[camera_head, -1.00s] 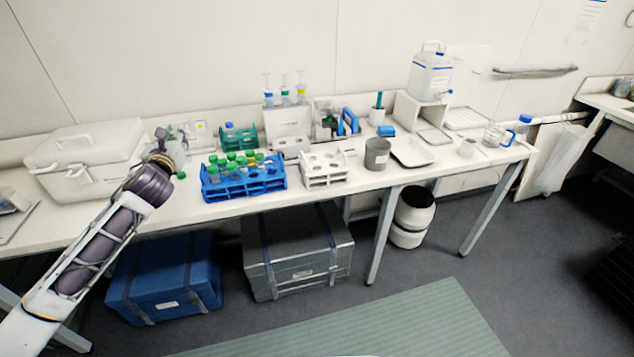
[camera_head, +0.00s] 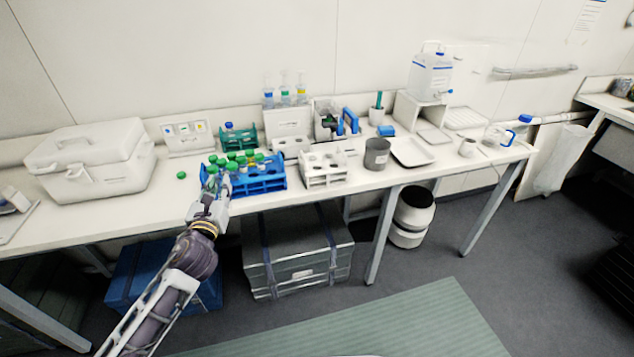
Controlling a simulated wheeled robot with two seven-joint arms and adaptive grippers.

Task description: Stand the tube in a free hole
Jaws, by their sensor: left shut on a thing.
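The blue rack (camera_head: 268,184) stands on the bench. Several green-capped tubes (camera_head: 240,160) fill its left and back part, and open holes show toward its right. My left gripper (camera_head: 211,180) is at the rack's left end, shut on a tube. The gripper hides most of this tube, and I cannot tell whether it touches the rack. A white rack (camera_head: 323,178) with open holes stands just right of the blue one. My right gripper is not in view.
A small green cap-like thing (camera_head: 181,175) lies on the bench left of my gripper. A white cooler box (camera_head: 88,165) stands at the far left. A green rack (camera_head: 240,139) is behind the blue one. A grey cup (camera_head: 377,154) and white tray (camera_head: 412,152) are to the right.

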